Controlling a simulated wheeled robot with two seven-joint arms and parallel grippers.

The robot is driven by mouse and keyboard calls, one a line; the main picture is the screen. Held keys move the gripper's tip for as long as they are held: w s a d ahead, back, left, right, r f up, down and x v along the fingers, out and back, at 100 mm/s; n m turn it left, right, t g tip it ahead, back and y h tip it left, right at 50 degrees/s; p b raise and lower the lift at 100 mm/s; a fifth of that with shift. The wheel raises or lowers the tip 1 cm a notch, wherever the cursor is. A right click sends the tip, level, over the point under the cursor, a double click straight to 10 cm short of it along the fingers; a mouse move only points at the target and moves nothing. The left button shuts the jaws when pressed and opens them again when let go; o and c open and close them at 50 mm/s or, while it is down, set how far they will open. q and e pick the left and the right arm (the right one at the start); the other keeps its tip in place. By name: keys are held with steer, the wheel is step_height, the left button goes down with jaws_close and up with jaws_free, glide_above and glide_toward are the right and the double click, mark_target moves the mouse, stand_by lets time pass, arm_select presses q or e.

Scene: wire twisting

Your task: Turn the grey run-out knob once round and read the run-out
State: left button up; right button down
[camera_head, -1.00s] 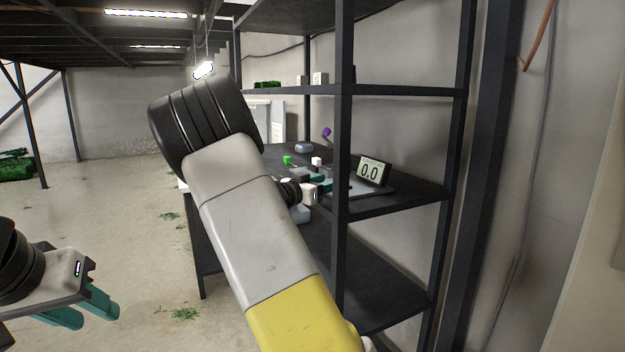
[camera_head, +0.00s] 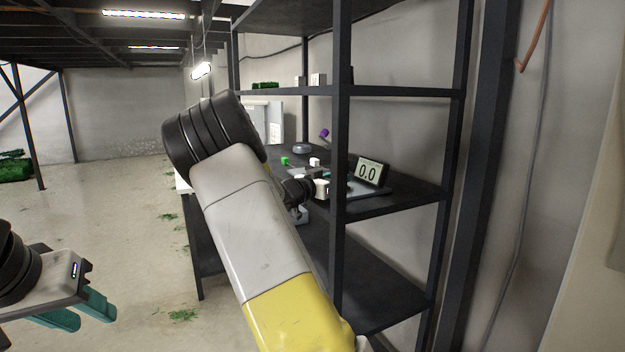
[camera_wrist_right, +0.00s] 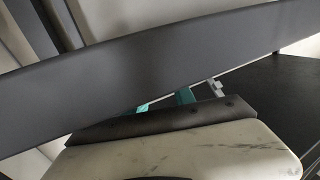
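A dark-framed display (camera_head: 369,172) reading 0.0 stands on the middle shelf, right of the front post. My right gripper is mostly hidden behind that post; its pale wrist body (camera_head: 321,188) shows beside it. In the right wrist view two teal fingers (camera_wrist_right: 168,101) show only in part behind a dark bar, with a small light-grey piece (camera_wrist_right: 214,86) just beyond them. I cannot tell whether they touch it. I cannot pick out the grey knob for certain. My left gripper (camera_head: 80,311) hangs empty at lower left, its teal fingers apart, far from the shelf.
The black shelf post (camera_head: 341,150) stands close to my right forearm. On the middle shelf are a grey round object (camera_head: 302,148), a green block (camera_head: 285,161), a white block (camera_head: 314,162) and a purple knob (camera_head: 324,133). The floor (camera_head: 120,200) to the left is open.

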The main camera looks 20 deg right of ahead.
steer(key=shift+g, duration=0.3)
steer(key=m+g, duration=0.2)
steer(key=g, duration=0.1)
steer(key=m+g+h, duration=0.1)
steer(key=m+g, duration=0.1)
steer(key=g, duration=0.1)
steer(key=shift+w+m+g+h, duration=0.1)
steer(key=shift+m+g+h, duration=0.2)
steer(key=shift+m, duration=0.1)
steer(key=shift+f+m+g+y, duration=0.1)
steer(key=shift+m+g+y, duration=0.2)
steer(key=shift+m+g, duration=1.1)
steer(key=shift+m+g+y, duration=0.3)
steer(key=shift+m+g, duration=0.5)
steer(key=shift+g, duration=1.2)
steer(key=c, duration=1)
jaws_free()
steer(key=shift+c, duration=0.2)
steer(key=shift+v, duration=3.9)
